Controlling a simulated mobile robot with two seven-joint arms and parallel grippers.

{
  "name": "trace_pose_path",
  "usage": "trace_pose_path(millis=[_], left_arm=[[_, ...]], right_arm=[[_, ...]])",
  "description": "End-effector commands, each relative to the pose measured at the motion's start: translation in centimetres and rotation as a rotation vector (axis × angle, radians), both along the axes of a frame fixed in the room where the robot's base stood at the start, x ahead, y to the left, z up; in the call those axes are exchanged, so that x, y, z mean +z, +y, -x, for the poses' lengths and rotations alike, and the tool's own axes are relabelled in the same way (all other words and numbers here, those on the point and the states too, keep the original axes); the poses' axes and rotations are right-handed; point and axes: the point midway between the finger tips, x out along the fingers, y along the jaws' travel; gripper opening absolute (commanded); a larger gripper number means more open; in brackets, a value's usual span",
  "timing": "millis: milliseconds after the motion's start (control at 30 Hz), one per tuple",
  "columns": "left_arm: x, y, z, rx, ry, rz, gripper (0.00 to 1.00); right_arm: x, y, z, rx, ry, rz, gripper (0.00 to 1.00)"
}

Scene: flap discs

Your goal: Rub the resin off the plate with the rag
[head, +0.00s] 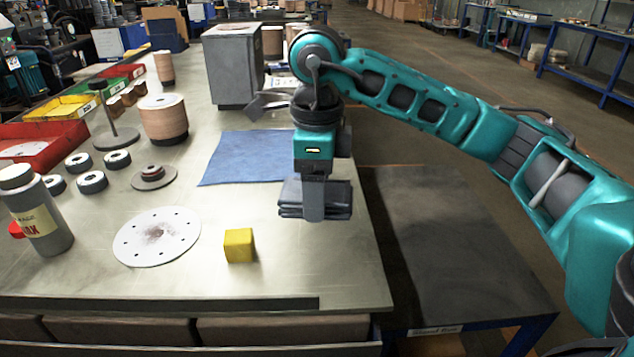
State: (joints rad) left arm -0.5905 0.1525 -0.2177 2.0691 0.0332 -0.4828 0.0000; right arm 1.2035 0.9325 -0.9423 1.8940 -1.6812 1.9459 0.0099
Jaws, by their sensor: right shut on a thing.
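The plate (175,243) is a white round disc with small holes around its rim. It lies flat at the front left of the bench, with a brownish resin smear (157,233) near its middle. My right gripper (314,208) points down near the bench's right edge, to the right of the plate and apart from it. It is shut on a folded dark grey rag (290,202). A finger hides the middle of the rag, and I cannot tell whether the rag touches the bench. My left gripper is not in view.
A yellow cube (239,246) sits between the plate and the rag. A blue cloth (240,158) lies flat behind. A grey bottle (38,212) stands left of the plate, with several black rings (92,182) behind. A grey box (233,65) stands farther back.

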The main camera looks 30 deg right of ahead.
Motion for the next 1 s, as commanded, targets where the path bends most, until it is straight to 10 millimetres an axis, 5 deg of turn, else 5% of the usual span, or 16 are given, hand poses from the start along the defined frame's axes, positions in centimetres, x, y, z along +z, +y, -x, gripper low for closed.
trace_pose_path(millis=[433,1000], left_arm=[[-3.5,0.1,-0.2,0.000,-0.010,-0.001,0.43],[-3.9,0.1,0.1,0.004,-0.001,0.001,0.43]], right_arm=[[-4.7,0.0,0.0,0.000,0.001,0.001,0.49],[-5.0,0.0,0.0,0.000,0.001,0.001,0.49]])
